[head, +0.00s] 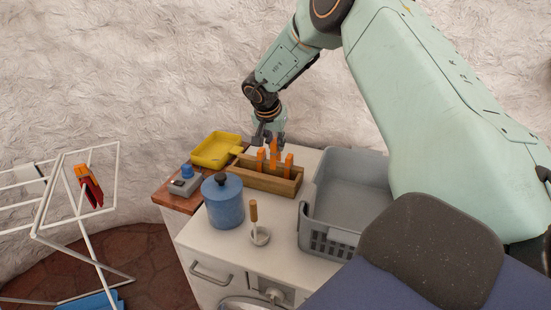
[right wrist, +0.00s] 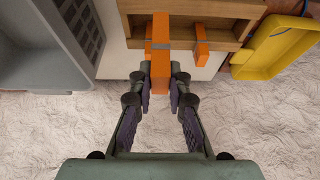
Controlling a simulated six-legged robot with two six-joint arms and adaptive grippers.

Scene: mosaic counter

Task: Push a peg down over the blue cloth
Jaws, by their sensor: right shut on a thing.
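My right gripper (head: 269,137) is over the wooden box (head: 262,181) at the back of the counter, shut on an orange peg (head: 273,149). In the right wrist view the fingers (right wrist: 160,92) close on the held peg (right wrist: 161,45) from both sides; it stands at the box, and whether its lower end is inside I cannot tell. Two more orange pegs (head: 261,160) (head: 289,163) stand upright in the box. A blue cloth (head: 102,300) shows low at the white drying rack (head: 81,215), cut off by the frame. My left gripper is out of view.
A red cloth (head: 92,193) hangs on the rack under an orange peg (head: 83,171). A grey basket (head: 345,190) stands right of the box.

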